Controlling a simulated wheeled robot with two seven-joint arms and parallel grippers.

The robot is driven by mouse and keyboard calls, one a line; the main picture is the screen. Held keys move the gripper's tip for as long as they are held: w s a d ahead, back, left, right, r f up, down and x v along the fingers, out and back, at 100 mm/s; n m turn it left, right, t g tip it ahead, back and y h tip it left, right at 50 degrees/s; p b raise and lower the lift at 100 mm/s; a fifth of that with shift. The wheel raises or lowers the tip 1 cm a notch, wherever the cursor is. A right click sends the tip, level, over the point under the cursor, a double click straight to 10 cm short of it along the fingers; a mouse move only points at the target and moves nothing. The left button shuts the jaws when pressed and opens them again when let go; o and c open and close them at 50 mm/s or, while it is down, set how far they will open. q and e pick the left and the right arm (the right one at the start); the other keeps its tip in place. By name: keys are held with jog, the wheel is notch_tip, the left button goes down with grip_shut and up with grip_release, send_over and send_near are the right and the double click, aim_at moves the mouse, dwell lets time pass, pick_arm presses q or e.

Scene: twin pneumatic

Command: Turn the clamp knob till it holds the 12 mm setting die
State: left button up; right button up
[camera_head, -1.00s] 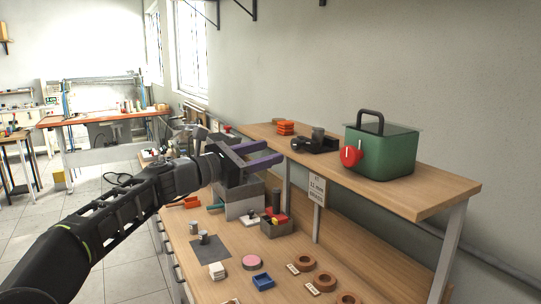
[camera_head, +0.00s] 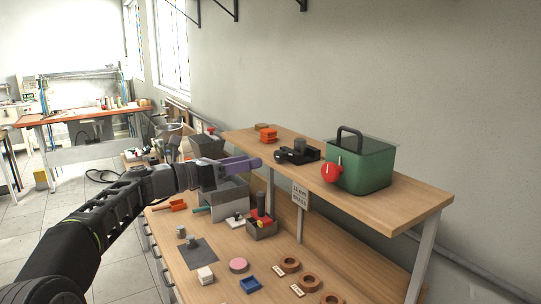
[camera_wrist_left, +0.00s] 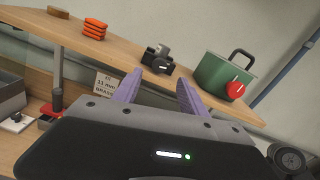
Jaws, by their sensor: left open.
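A dark clamp-like device (camera_head: 297,154) stands on the raised shelf; it seems to be the clamp. In the left wrist view the device (camera_wrist_left: 157,61) shows a round dark knob (camera_wrist_left: 161,68) with a white mark, beyond my fingers. A grey cylinder (camera_head: 300,145) rises from it; I cannot tell whether this is the setting die or whether it is held. My left gripper (camera_head: 250,163) is open and empty, with purple fingers, left of the device and apart from it. In the wrist view the fingertips (camera_wrist_left: 158,79) point towards it. My right gripper is not in view.
A green box (camera_head: 364,167) with a black handle and a red knob (camera_head: 332,172) stands to the right on the shelf. Orange blocks (camera_head: 267,135) lie at its left. Small parts and copper-coloured rings (camera_head: 309,282) lie on the bench below.

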aim_at(276, 155)
pick_arm(q)
jog(key=p+x, duration=0.3)
jog(key=x, duration=0.4)
jog(key=shift+r, duration=0.15)
jog(key=shift+w+d, duration=0.2)
jog(key=shift+d, duration=0.05)
jog(key=shift+c, duration=0.3)
grip_shut()
